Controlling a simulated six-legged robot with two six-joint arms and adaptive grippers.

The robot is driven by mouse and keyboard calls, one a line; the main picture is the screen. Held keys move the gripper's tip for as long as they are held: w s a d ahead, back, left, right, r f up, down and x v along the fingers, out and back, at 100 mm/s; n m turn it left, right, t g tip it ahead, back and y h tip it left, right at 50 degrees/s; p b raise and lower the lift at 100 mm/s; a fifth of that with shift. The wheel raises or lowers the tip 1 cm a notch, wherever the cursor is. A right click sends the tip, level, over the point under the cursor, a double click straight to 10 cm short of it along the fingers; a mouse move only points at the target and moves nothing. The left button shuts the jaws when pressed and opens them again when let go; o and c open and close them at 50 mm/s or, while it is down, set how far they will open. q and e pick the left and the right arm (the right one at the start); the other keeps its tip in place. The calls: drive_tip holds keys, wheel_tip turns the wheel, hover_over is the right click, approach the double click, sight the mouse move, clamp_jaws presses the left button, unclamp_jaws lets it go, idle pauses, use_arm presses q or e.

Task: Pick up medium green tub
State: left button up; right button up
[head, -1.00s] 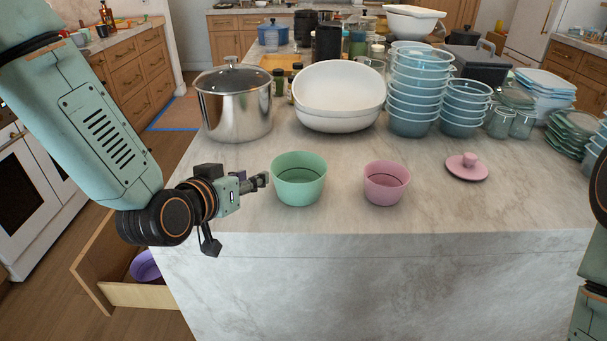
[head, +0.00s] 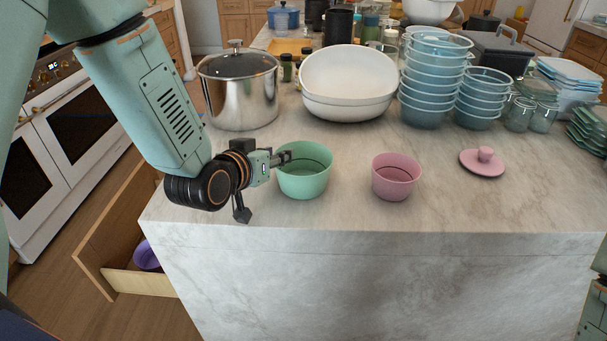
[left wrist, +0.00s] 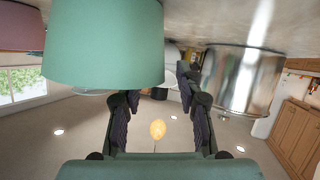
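The medium green tub (head: 305,180) stands upright on the marble island near its front edge. My left gripper (head: 284,157) is at the tub's left rim in the head view. In the left wrist view, which is upside down, the tub (left wrist: 105,45) fills the upper left, close to one finger. The fingers of my left gripper (left wrist: 160,88) are spread, with nothing seen between them. I cannot tell whether a fingertip touches the rim or reaches inside it. My right gripper is out of view.
A pink tub (head: 396,178) stands right of the green one, then a pink lid (head: 482,163). A steel pot (head: 240,92), white bowls (head: 348,85) and stacked blue bowls (head: 425,100) stand behind. An open drawer (head: 140,281) holds a purple bowl (head: 147,256).

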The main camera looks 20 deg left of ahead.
use_arm(q)
drive_tip(key=shift+w+f, duration=0.25)
drive_tip(key=shift+w, duration=0.3)
drive_tip(key=shift+d+r, duration=0.1)
drive_tip(key=shift+c, duration=0.2)
drive_tip(key=shift+w, duration=0.1)
drive_tip(key=c, duration=0.4)
clamp_jaws()
